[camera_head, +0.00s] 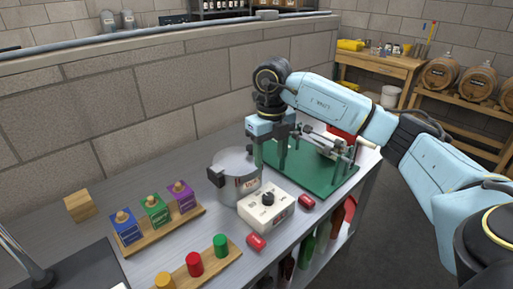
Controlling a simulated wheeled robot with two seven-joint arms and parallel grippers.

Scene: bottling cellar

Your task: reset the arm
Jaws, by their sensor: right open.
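My right arm reaches in from the right side of the head view, light blue with black joints. Its gripper (269,158) points down above the far part of the bench, beside the metal pot and the green board. The jaws are open, and I see nothing held between them. The finger ends lie against the green board in the picture, so their exact height is hard to tell. My left gripper is not in view.
A metal pot (235,174), a white box with a black knob (266,212) and a green board with a metal fixture (316,178) stand near the gripper. A block wall (130,90) runs behind.

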